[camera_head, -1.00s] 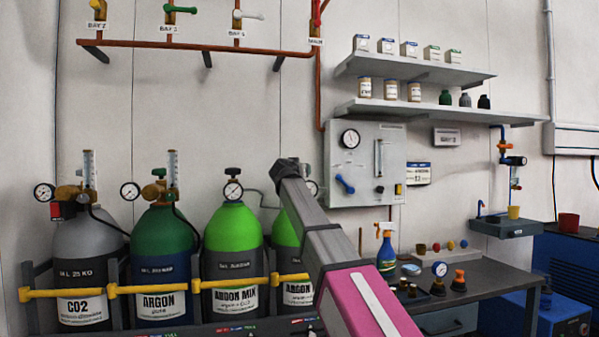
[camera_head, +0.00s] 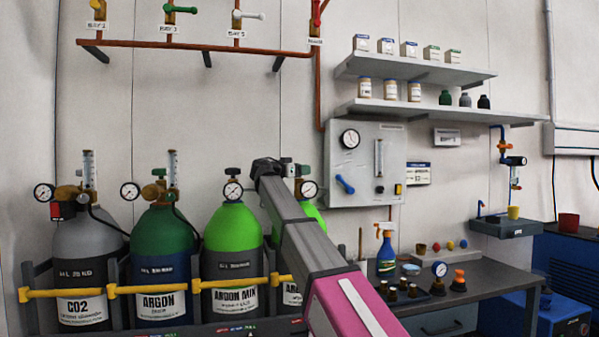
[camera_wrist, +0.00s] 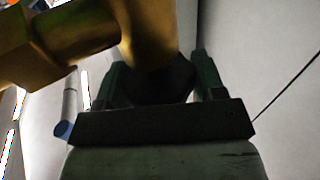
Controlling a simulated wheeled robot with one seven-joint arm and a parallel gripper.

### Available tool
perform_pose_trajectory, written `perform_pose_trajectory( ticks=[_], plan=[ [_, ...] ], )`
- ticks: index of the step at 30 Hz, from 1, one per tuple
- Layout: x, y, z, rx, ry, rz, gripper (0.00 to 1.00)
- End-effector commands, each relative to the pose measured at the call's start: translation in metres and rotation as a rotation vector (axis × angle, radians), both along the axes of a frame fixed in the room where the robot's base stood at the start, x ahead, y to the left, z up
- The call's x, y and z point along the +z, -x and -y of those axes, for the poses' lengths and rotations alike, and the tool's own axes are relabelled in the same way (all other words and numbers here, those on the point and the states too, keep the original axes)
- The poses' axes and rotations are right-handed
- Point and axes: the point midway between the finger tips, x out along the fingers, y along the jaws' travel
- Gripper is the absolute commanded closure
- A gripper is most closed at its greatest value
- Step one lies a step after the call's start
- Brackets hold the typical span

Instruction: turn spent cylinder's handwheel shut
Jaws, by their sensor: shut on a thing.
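Several gas cylinders stand in a row at the left of the head view: a grey CO2 one (camera_head: 85,250), a dark green Argon one (camera_head: 158,238), a light green Argon Mix one (camera_head: 232,228) and another light green one (camera_head: 312,214), partly hidden by my arm. In the wrist view my gripper (camera_wrist: 156,75) has its two dark fingers on either side of a dark handwheel (camera_wrist: 165,88), shut on it. A brass valve body (camera_wrist: 75,35) lies close by at upper left. In the head view my wrist is at the rightmost cylinder's valve; the fingers are hard to make out there.
A yellow rail (camera_head: 150,288) runs across the front of the cylinders. A gauge (camera_head: 309,189) sits right beside my wrist. A wall panel (camera_head: 365,165) and a bench (camera_head: 470,290) with a spray bottle (camera_head: 386,250) and small parts are to the right.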

Motion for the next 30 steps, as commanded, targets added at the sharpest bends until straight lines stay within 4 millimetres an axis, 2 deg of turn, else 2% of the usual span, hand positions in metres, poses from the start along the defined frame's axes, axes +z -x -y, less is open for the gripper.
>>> perform_pose_trajectory(
  ticks=[18, 30],
  plan=[
    [0.0004, -0.0022, -0.0006, -0.552, -0.001, -0.002, 0.61],
    [-0.0012, 0.0005, 0.0006, -0.739, -0.001, -0.004, 0.61]
  ],
)
